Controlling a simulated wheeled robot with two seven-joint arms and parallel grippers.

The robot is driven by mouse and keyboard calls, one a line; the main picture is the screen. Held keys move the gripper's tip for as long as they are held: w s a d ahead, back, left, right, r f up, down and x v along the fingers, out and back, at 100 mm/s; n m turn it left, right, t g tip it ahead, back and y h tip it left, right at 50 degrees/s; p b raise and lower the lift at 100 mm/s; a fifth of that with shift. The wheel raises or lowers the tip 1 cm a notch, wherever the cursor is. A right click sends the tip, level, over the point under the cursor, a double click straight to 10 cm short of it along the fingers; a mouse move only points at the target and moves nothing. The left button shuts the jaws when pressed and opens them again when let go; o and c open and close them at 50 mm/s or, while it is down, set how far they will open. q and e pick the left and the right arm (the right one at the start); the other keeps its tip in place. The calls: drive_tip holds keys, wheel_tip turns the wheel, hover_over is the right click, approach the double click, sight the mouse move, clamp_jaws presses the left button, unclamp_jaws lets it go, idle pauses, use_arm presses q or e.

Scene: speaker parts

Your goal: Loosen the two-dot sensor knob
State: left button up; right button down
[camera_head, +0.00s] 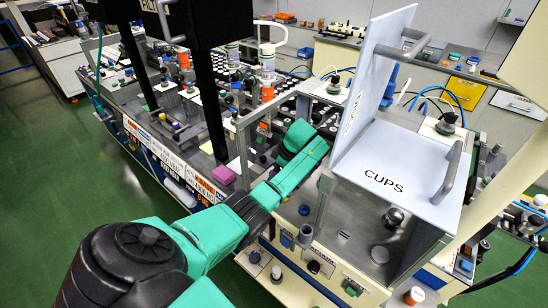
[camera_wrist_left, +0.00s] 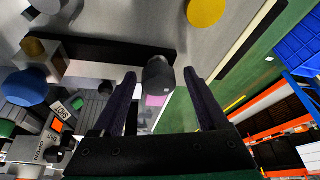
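In the left wrist view, my left gripper (camera_wrist_left: 160,85) has its two dark fingers spread apart. A dark rounded knob (camera_wrist_left: 157,72) with a small pale mark shows between the fingertips, with visible gaps on both sides. I cannot make out dots on it or tell whether it is the two-dot sensor knob. I cannot tell how deep it sits between the fingers. In the head view my green left arm reaches into the bench from the lower left; its fingers are hidden there. My right gripper is in neither view.
In the wrist view, a blue knob (camera_wrist_left: 25,87) and a yellow disc (camera_wrist_left: 205,12) are near.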

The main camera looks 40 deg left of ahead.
use_arm(q)
drive_tip(key=v, duration=1.2)
